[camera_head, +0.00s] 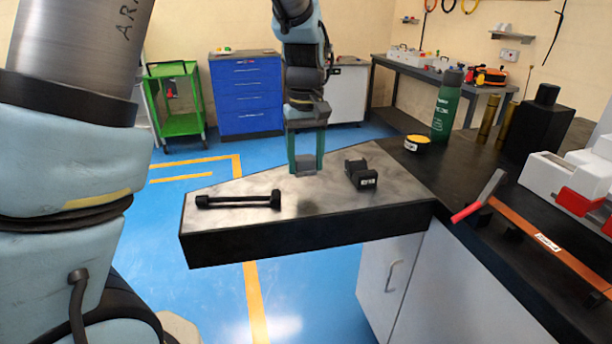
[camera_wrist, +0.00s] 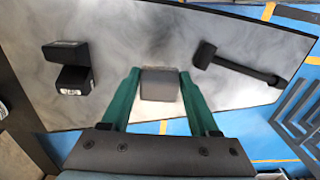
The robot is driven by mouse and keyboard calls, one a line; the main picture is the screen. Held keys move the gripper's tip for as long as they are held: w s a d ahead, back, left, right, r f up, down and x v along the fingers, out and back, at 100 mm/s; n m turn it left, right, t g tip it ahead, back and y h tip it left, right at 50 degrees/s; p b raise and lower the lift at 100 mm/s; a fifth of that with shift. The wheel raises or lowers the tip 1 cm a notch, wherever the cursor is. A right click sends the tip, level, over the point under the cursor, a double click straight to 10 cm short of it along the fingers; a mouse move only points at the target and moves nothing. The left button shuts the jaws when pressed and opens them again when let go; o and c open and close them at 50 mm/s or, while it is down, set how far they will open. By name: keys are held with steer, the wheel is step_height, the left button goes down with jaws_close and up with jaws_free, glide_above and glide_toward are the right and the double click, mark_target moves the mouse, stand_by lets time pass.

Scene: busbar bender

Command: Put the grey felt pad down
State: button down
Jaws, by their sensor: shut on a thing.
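My gripper (camera_head: 306,152) has green fingers that point down over the grey metal-topped surface (camera_head: 300,204). It is shut on the grey felt pad (camera_head: 305,165), a small grey block low between the fingertips. In the wrist view the pad (camera_wrist: 159,84) sits between the two green fingers (camera_wrist: 158,90), with a finger on each side. The pad is over the back part of the surface. I cannot tell whether its underside touches the top.
A black bar with thick ends (camera_head: 238,200) lies on the surface to the left. A black block with a white label (camera_head: 361,173) stands to the right. A green bottle (camera_head: 447,105), a yellow-topped tin (camera_head: 417,142) and a red-handled lever (camera_head: 480,197) are on the dark bench at right.

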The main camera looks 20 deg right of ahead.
mark_target(306, 171)
steer(key=shift+f+p, duration=0.45)
steer(key=shift+f, duration=1.9)
steer(key=shift+f, duration=0.15)
steer(key=shift+c, duration=0.7)
jaws_free()
step_height(306, 171, up, 12)
steer(key=shift+r+b, duration=0.15)
steer(key=shift+b, duration=0.9)
steer(key=a+f, duration=0.2)
steer(key=a, duration=0.3)
steer(key=w+a+f, duration=0.1)
steer(key=a, duration=0.5)
steer(key=w+a+f, duration=0.1)
steer(key=a+f, duration=0.1)
steer(key=a, duration=0.3)
steer(key=shift+w+a+f, duration=0.2)
steer(key=shift+a+f, duration=0.1)
steer(key=shift+a, duration=0.05)
steer(key=s+a+f, duration=0.2)
steer(key=a, duration=0.4)
steer(key=s+a+f+t, duration=0.1)
steer(key=s+a+f, duration=0.2)
steer(key=a, duration=0.4)
steer(key=shift+s+a+t, duration=0.2)
steer(key=shift+s+t, duration=0.1)
steer(key=shift+s, duration=0.05)
